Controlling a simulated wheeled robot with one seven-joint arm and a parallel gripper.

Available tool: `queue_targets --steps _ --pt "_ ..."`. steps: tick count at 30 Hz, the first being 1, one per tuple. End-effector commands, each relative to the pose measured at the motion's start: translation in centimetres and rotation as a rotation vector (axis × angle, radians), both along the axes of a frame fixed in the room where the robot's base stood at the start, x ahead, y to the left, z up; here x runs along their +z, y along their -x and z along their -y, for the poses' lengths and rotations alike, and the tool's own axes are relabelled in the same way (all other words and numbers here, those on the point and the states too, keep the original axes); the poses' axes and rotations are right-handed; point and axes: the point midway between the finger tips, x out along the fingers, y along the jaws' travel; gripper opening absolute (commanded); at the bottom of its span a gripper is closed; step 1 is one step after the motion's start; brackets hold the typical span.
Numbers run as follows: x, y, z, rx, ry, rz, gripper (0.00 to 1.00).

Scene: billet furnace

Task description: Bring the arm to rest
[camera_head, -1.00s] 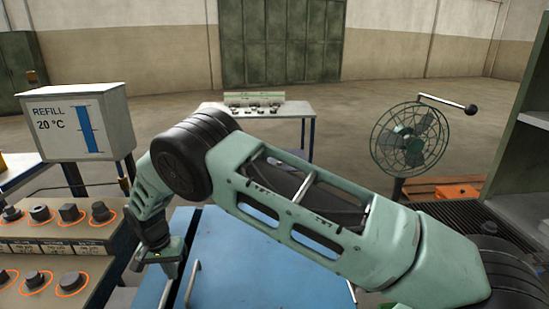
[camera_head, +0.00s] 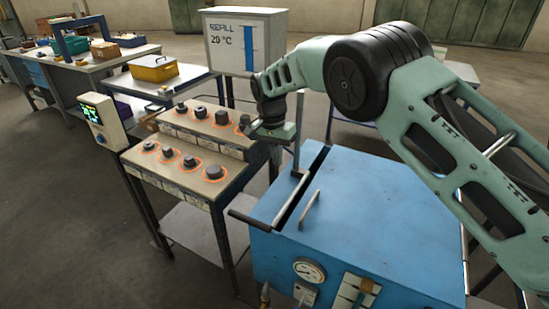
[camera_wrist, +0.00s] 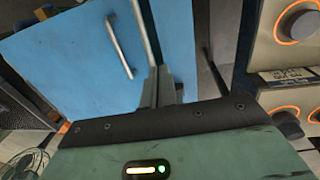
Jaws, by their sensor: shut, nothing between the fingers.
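My arm reaches in from the right in the head view, bent at a dark, round elbow joint. My gripper (camera_head: 275,132) hangs at its end, above the left edge of the blue furnace box (camera_head: 365,235) and beside the knob panel (camera_head: 185,150). Its fingers are hard to see there. In the wrist view, the two fingers of my gripper (camera_wrist: 163,75) are together and empty, over the blue box (camera_wrist: 70,60) near its bar handle (camera_wrist: 119,47). I cannot tell the exact height above the box.
The refill sign box (camera_head: 245,40) stands close behind my gripper. A small display unit (camera_head: 102,120) is at the panel's left. A yellow box (camera_head: 153,68) sits on a table behind. A long workbench (camera_head: 80,70) is at the back left. The floor at left is open.

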Motion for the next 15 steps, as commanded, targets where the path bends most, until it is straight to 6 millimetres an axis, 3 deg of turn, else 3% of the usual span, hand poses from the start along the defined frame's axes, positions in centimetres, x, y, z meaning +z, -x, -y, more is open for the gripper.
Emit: queue_targets --steps 5,8,11,15 --pt "1.0 -0.2 -0.6 0.005 -0.005 0.000 0.00" --pt "2.5 0.8 -0.5 0.038 -0.033 -0.011 0.00" --pt "4.9 3.2 -0.3 0.112 -0.083 -0.027 0.00" --pt "8.6 8.3 -0.2 0.269 -0.163 -0.041 0.00"
